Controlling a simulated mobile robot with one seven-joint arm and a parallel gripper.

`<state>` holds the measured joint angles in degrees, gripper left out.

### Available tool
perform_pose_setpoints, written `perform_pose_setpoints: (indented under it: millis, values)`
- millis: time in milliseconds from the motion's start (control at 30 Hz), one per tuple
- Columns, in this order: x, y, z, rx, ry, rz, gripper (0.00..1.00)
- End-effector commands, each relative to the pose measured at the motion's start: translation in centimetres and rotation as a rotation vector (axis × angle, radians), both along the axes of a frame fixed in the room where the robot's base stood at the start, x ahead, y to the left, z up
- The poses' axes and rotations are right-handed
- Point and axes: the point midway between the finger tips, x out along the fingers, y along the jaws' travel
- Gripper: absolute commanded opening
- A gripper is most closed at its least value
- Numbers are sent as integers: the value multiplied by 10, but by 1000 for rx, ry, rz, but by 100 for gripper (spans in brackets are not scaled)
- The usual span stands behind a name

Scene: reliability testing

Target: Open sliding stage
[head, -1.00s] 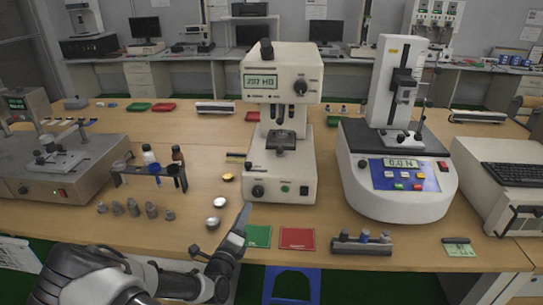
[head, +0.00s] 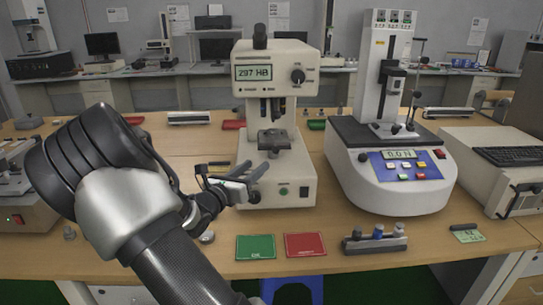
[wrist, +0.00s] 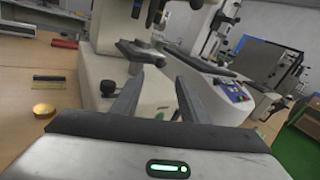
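A white hardness tester (head: 275,75) with a "297 HB" display stands in the middle of the table. Its small dark stage (head: 273,140) sits under the tester's head, and it also shows in the wrist view (wrist: 140,52). My gripper (head: 256,172) is in front of the tester's lower left, below the stage level in the picture. In the wrist view its two fingers (wrist: 155,98) are apart with nothing between them. The tester's base and a black knob (wrist: 108,88) lie beyond the fingers. I cannot tell whether a finger touches the tester.
A force tester (head: 390,170) stands to the right. Green (head: 256,246) and red (head: 305,245) mats lie at the front, beside a holder of small weights (head: 375,240). My arm covers the left of the table. A yellow-topped round piece (wrist: 43,110) lies left of the gripper.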

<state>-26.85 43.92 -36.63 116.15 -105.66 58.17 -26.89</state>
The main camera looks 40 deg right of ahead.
Motion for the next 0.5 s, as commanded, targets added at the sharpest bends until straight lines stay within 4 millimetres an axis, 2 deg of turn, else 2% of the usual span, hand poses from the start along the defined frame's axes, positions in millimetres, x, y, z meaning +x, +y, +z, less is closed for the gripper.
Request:
perform_pose_setpoints:
  millis: [33,300,500]
  values:
    - [5,-12,-2,-1,-2,-3,40]
    - [29,-65,-2,-2,0,-3,40]
    - [43,-92,-1,-2,0,-1,40]
